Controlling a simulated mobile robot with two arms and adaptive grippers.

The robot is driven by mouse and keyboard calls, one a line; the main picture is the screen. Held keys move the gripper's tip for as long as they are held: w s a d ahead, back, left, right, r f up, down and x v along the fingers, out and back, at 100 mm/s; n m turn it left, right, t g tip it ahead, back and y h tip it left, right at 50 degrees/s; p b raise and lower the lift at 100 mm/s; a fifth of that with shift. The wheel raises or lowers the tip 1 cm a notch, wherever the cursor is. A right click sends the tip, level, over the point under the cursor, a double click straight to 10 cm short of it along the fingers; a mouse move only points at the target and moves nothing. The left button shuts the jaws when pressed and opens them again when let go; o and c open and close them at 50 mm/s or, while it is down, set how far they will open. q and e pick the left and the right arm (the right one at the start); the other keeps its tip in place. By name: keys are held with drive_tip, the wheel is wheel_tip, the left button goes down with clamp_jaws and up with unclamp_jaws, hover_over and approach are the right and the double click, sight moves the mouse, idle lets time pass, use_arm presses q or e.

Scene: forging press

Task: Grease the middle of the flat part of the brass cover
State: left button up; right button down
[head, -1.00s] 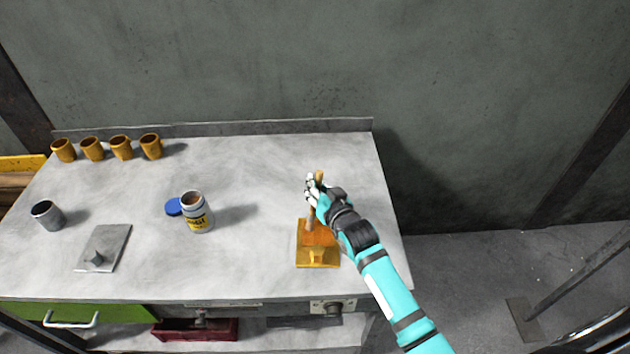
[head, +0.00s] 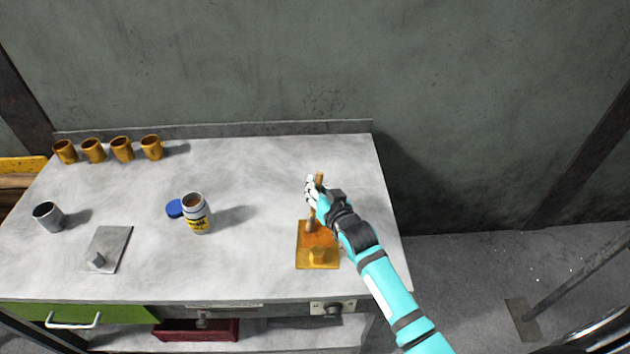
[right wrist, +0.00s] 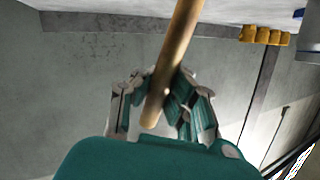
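The brass cover (head: 303,258) is a flat square plate with a raised knob, lying on the right part of the worktop. My right gripper (head: 314,190) is shut on the wooden handle of a brush (head: 319,180), above the far side of the cover. The handle also shows between the fingers in the right wrist view (right wrist: 172,65). The brush's lower end is over the flat part of the cover; whether it touches cannot be told. An open jar with a yellow label (head: 197,215) stands left of the cover. My left gripper is not in view.
A blue lid (head: 174,208) lies beside the jar. A steel plate with a knob (head: 112,246) and a grey cup (head: 47,215) are at the left. Several brass cups (head: 93,150) stand at the back left. The worktop (head: 260,170) is clear between jar and cover.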

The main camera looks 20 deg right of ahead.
drive_tip(key=shift+w+d+b, duration=0.25)
drive_tip(key=shift+w+b, duration=0.05)
drive_tip(key=shift+w, duration=0.45)
drive_tip(key=shift+s, duration=0.1)
drive_tip(key=shift+s+a+p, duration=0.3)
drive_tip(key=shift+s+p, duration=0.45)
drive_tip(key=shift+w+d, duration=0.15)
drive_tip(key=shift+w, duration=0.3)
